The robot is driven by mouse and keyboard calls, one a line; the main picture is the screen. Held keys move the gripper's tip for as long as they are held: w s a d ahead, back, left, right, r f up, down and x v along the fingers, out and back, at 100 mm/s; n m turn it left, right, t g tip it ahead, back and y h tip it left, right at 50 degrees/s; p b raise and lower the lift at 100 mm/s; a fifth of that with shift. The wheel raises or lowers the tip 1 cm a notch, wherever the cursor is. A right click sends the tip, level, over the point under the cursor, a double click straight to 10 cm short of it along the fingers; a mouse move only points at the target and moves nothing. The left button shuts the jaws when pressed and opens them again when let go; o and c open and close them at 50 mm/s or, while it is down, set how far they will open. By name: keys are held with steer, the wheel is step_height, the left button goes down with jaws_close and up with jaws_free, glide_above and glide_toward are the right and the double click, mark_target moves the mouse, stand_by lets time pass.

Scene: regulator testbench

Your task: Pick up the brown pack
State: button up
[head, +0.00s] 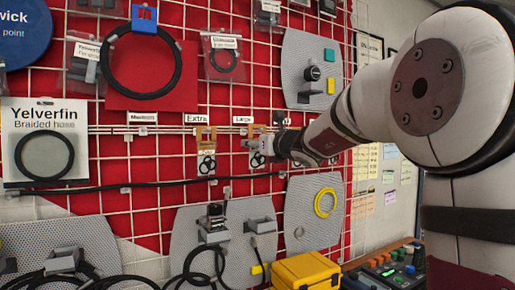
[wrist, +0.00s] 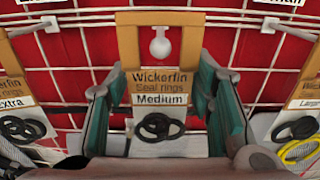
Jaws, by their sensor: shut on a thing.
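The brown pack (wrist: 158,82) is a card reading "Wickerfin Seal rings Medium", with black rings showing in its clear lower part. It hangs upright from a white peg that shows through the hole at its top. My gripper (wrist: 160,98) has its green-padded fingers on the left and right sides of the pack and is shut on it. In the head view, the pack (head: 257,160) is at the grid wall, partly hidden by my gripper (head: 264,147).
Similar brown packs hang close by, one at left (wrist: 16,90) marked "Extra" and one at right (wrist: 303,100). White wire grid and a rail run behind. Below stand a yellow box (head: 305,270) and a grey pegboard plate (head: 185,235) with black hoses.

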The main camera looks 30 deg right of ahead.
steer(key=s, duration=1.8)
steer(key=shift+r+p, duration=0.35)
steer(key=shift+r, duration=0.1)
